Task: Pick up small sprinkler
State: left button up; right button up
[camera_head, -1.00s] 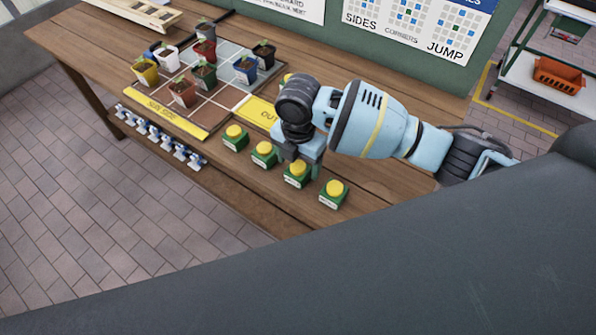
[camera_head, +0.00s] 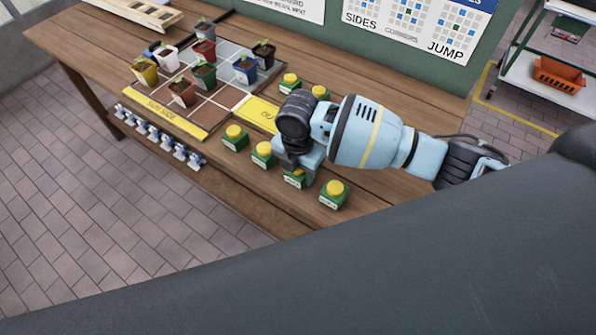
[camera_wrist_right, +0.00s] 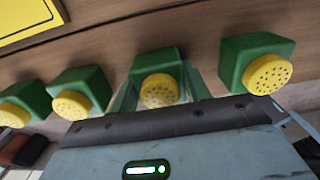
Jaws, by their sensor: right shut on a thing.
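Several small sprinklers, green blocks with yellow perforated heads, stand in a row along the near edge of the wooden table. My right gripper (camera_head: 301,174) is shut on one sprinkler (camera_head: 293,182), third from the left in the row and mostly hidden under the gripper. In the right wrist view the held sprinkler (camera_wrist_right: 158,90) sits between the two pale fingers. Its neighbours are one sprinkler on the left (camera_head: 262,153) and one on the right (camera_head: 334,193). I cannot tell whether the held one still touches the table. My left gripper is out of view.
Another front-row sprinkler (camera_head: 234,137) stands further left. Two more (camera_head: 290,82) (camera_head: 319,92) stand behind my gripper. A tiled grid board (camera_head: 226,98) with several potted seedlings (camera_head: 204,73) and yellow label strips lies to the left. The table right of the arm looks clear.

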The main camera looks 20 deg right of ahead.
jog(key=shift+r, duration=0.2)
jog(key=shift+r, duration=0.55)
notch_tip(320, 180, up, 2)
jog(key=shift+r, duration=0.2)
jog(key=s+a, duration=0.4)
jog(key=s, duration=0.3)
jog(key=s+a+r+p, duration=0.1)
jog(key=s+a, duration=0.2)
jog(key=s, duration=0.4)
jog(key=shift+a, duration=0.35)
